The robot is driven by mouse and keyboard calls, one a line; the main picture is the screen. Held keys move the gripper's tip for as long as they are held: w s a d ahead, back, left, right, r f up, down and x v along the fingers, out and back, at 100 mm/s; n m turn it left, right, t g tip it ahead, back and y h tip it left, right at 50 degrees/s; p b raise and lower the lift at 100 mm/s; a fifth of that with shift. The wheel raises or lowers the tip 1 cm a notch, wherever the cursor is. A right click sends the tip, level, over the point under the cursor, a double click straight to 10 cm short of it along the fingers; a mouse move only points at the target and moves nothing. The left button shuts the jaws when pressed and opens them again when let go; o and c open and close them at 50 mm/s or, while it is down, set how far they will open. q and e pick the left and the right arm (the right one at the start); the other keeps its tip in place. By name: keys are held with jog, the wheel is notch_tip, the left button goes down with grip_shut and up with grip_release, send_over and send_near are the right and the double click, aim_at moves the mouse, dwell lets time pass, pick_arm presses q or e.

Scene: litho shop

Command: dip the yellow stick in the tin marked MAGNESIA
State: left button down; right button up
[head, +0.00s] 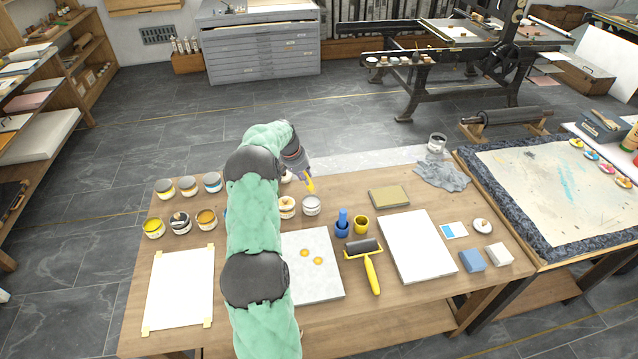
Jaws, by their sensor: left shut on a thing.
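My left gripper (305,174) is shut on the yellow stick (310,186) and holds it tilted, near the back edge of the table. Just below the stick in the picture stands a tin with a pale grey top (311,206). A tin with a cream and orange top (287,208) stands to its left. The labels are too small to read, so I cannot tell which tin is marked MAGNESIA. I cannot tell whether the stick touches the grey-topped tin. My arm hides part of the tin row. My right gripper is not in view.
Several more tins (181,223) stand left of my arm on the wooden table (380,316).

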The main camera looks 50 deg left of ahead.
pick_arm(q)
jog(key=shift+s+a+r, duration=0.15)
jog(key=shift+a, duration=0.1)
jog(key=shift+f+b, duration=1.6)
jog(key=shift+f, duration=1.35)
jog(key=shift+f+b, duration=0.35)
jog(key=shift+f, duration=0.2)
jog(key=shift+r, duration=0.1)
jog(key=shift+r+p, duration=1.9)
jog(key=shift+r, duration=1.55)
